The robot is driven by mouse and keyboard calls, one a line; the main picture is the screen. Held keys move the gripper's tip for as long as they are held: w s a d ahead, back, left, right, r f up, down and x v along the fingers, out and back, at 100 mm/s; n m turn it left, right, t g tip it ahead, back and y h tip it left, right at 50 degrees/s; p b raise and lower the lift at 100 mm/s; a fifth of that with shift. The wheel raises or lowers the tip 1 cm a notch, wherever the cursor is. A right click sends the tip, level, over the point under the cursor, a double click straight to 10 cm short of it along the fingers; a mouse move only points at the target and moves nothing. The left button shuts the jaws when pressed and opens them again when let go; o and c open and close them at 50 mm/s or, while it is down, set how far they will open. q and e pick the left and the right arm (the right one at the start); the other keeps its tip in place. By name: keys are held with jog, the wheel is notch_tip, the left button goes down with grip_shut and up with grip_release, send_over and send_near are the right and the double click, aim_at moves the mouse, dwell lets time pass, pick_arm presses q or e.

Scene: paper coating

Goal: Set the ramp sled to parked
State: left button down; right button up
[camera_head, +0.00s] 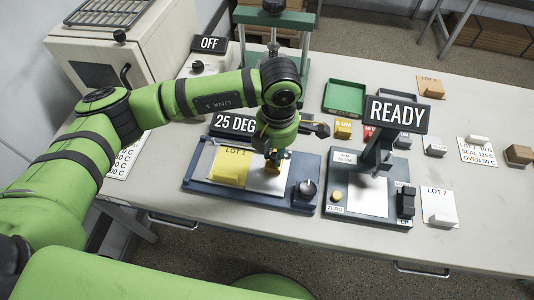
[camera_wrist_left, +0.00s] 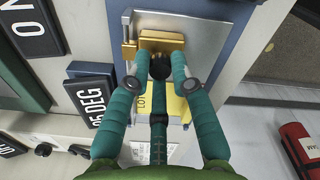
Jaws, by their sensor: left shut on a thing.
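My left gripper (camera_head: 276,156) is over the blue coating base (camera_head: 215,194), its fingers pointing down. In the left wrist view, the teal fingers of my left gripper (camera_wrist_left: 162,74) close around a dark round knob (camera_wrist_left: 160,66) on a brass block (camera_wrist_left: 163,42), which I take to be the ramp sled. The brass block (camera_head: 271,169) also shows in the head view, partly hidden by the fingers. It sits across the pale plate, right of the yellow LOT 1 sheet (camera_head: 231,166). My right gripper is out of view.
The 25 DEG sign (camera_head: 234,124) stands behind the base. A dark knob (camera_head: 306,189) sits at its right front corner. To the right is a gauge with a READY sign (camera_head: 396,114). A green tray (camera_head: 344,97) lies behind. The front table strip is mostly clear.

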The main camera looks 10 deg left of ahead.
pick_arm(q)
jog(key=shift+s+d, duration=0.15)
jog(key=c, duration=1.1)
grip_release()
notch_tip(320, 180, up, 12)
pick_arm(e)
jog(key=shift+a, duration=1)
